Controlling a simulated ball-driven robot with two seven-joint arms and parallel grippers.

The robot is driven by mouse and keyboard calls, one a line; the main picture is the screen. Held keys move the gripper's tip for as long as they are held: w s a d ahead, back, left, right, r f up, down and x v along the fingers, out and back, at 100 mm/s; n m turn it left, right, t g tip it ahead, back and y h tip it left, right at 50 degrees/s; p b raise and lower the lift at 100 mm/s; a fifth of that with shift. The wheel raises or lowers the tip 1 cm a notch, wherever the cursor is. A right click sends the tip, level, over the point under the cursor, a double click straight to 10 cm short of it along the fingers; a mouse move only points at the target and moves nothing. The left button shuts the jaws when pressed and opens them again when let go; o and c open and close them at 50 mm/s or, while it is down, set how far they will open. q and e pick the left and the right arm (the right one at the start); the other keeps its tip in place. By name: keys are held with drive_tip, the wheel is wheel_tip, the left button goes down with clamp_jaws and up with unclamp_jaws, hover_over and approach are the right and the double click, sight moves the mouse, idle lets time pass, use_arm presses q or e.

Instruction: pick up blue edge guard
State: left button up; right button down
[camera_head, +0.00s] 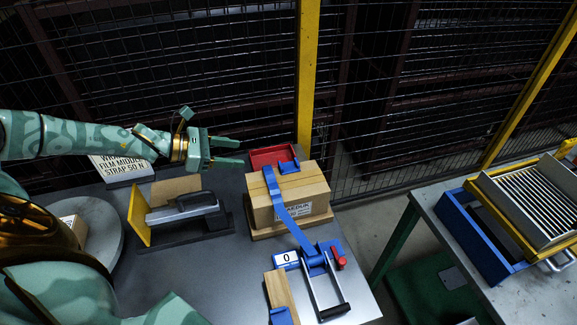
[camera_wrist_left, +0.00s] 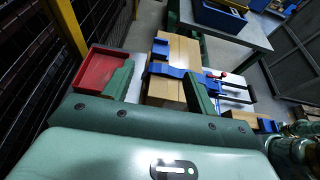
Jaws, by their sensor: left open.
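A small blue edge guard (camera_head: 289,166) sits at the far edge of the cardboard box (camera_head: 314,193), beside the red tray. In the left wrist view the blue edge guard (camera_wrist_left: 160,48) shows at the box's edge, near a blue strap (camera_wrist_left: 172,71). Another blue piece (camera_head: 281,316) is on a wooden block at the front of the table. My left gripper (camera_head: 238,152) is open and empty, left of the red tray and above the table. In the left wrist view its fingers (camera_wrist_left: 158,72) are spread, with the box and strap beyond them. My right gripper is not visible.
A red tray (camera_head: 264,157) stands behind the box. The strap runs over the box to a tensioner (camera_head: 322,275) with a red handle. A sealer-like tool (camera_head: 184,209) stands left of the box. A yellow post (camera_head: 307,80) and mesh fence rise behind.

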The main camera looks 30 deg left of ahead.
use_arm(q)
approach(296, 162)
drive_tip(key=shift+w+d+f, duration=0.2)
drive_tip(key=shift+w+d, duration=0.05)
drive_tip(key=shift+w, duration=0.35)
drive_tip(key=shift+w+d+f, duration=0.25)
drive_tip(key=shift+w, duration=0.3)
drive_tip(key=b+x, duration=0.1)
drive_tip(key=x, duration=0.4)
drive_tip(key=shift+s+d+f, duration=0.1)
drive_tip(key=shift+d+f, duration=0.05)
drive_tip(key=shift+f, duration=0.1)
drive_tip(key=c, duration=1)
